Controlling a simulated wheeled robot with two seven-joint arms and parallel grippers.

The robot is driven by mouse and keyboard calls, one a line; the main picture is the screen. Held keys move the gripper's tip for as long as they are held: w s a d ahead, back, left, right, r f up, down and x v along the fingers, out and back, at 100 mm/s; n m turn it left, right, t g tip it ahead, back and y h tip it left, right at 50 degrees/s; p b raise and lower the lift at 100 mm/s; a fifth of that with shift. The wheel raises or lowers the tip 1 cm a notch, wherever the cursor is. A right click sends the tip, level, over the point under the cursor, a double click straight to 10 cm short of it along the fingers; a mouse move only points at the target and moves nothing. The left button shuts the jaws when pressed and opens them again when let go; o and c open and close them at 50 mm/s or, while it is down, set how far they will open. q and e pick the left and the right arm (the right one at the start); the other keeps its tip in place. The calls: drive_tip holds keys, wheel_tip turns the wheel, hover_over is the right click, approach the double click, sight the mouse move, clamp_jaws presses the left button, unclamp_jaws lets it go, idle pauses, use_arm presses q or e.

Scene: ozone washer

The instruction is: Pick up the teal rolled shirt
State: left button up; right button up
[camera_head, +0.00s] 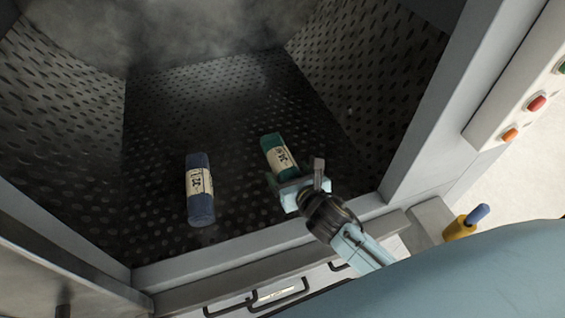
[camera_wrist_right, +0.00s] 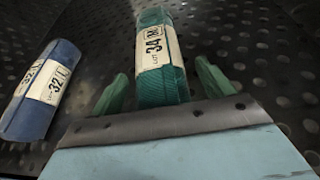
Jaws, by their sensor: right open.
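The teal rolled shirt (camera_head: 279,153) lies on the perforated dark floor of the washer, with a pale label band around it. In the right wrist view the teal rolled shirt (camera_wrist_right: 157,60) points at my right gripper, and its label reads "LOT 34 M". My right gripper (camera_head: 286,178) is open at the near end of the roll. In the wrist view its two green fingertips (camera_wrist_right: 160,88) stand on either side of the roll's near end, with gaps visible. My left gripper is not in view.
A blue rolled shirt (camera_head: 200,190) lies to the left on the same perforated floor (camera_head: 150,150); it also shows in the wrist view (camera_wrist_right: 42,90). The grey front sill (camera_head: 230,262) and right frame post (camera_head: 430,120) bound the opening. Buttons (camera_head: 537,103) sit on the right panel.

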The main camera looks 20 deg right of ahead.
drive_tip(key=c, duration=1.1)
drive_tip(key=shift+c, duration=0.4)
drive_tip(key=shift+r, duration=0.1)
